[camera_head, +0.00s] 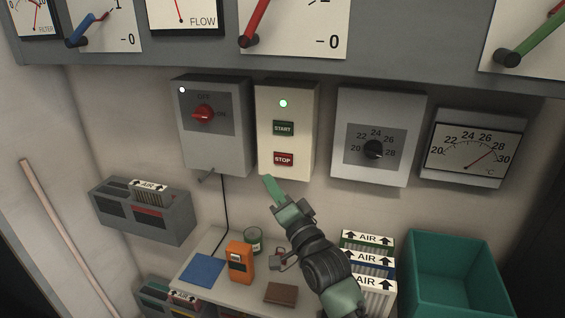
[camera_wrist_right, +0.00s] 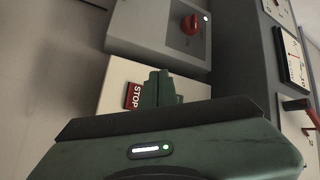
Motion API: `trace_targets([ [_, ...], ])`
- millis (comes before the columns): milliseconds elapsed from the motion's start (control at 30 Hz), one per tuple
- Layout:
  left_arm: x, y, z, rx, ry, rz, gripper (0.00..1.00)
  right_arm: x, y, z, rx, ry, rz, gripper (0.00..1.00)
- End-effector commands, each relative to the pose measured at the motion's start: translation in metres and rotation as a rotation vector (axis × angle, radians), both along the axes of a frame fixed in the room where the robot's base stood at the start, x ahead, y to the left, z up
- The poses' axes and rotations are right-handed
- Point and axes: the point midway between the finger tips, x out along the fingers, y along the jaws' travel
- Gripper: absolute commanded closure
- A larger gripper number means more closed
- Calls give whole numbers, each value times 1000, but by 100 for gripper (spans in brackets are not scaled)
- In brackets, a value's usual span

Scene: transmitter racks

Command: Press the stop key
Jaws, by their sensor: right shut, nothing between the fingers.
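In the right wrist view the STOP key (camera_wrist_right: 133,95) shows beside the green fingers (camera_wrist_right: 160,82); START is not visible there. I cannot tell whether the fingers touch the box. My left gripper is not in view.
A grey box with a red rotary switch (camera_head: 203,113) hangs left of the cream box, a thermostat dial (camera_head: 373,149) right. Below, a shelf holds an orange meter (camera_head: 240,261), a blue pad (camera_head: 203,270) and AIR filters (camera_head: 368,257). A teal bin (camera_head: 455,270) stands right.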

Motion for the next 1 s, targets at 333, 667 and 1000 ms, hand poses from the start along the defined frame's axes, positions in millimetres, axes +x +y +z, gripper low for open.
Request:
trace_targets([
  [333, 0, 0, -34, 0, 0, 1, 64, 47, -16, -3, -4, -3, -3, 100],
  [667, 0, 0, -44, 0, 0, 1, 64, 70, -23, 0, -2, 0, -2, 100],
  [1000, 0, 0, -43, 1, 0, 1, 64, 71, -23, 0, -1, 0, -2, 100],
])
